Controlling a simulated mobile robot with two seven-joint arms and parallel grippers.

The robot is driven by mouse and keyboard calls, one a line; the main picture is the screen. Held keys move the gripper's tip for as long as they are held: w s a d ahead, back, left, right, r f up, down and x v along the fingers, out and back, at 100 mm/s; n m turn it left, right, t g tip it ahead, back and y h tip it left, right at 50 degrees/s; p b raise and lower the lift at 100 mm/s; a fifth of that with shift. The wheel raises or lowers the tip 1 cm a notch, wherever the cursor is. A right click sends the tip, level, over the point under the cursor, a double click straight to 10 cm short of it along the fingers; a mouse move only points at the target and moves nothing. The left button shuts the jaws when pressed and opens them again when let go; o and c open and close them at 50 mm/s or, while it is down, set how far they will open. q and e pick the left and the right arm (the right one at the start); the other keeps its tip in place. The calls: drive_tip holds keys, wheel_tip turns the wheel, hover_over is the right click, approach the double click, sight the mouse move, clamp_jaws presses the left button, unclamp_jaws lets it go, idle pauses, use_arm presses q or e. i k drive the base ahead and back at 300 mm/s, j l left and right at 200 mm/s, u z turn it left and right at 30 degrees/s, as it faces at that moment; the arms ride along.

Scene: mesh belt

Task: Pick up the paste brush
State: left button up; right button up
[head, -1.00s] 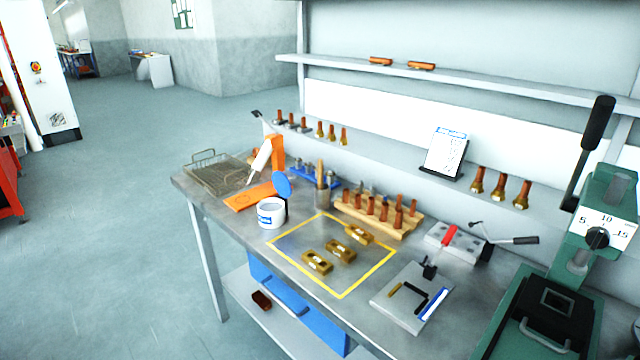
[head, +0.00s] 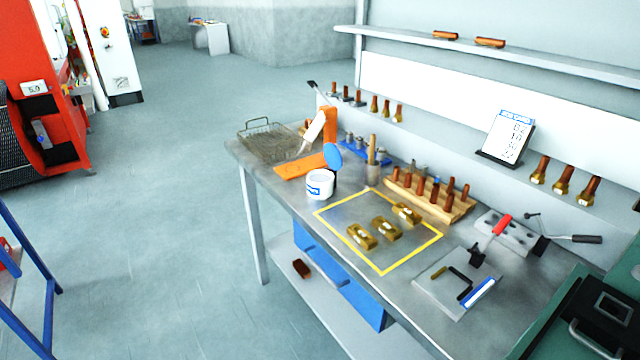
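What looks like the paste brush (head: 372,148) stands upright near the back of the workbench, its light wooden handle pointing up. Its lower end is hidden in a small grey metal cup (head: 373,174). A white paste tub (head: 319,184) with a blue label stands to the left of the cup, with a round blue lid (head: 333,157) tilted up beside it. Neither of my grippers is in view.
A yellow-outlined area (head: 380,272) holds brass blocks (head: 387,229). A wooden rack (head: 430,203) of copper-coloured pieces stands right of the cup. An orange stand with a white tube and a wire basket (head: 268,145) are left. Floor left of the bench (head: 240,230) is clear.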

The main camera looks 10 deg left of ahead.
sight(373, 139)
drive_tip(key=i+j+z, duration=0.15)
drive_tip(key=j+z, duration=0.3)
drive_tip(key=i+j+z, duration=0.1)
drive_tip(key=j+z, duration=0.15)
drive_tip(key=z, duration=0.2)
drive_tip(key=j+z, duration=0.45)
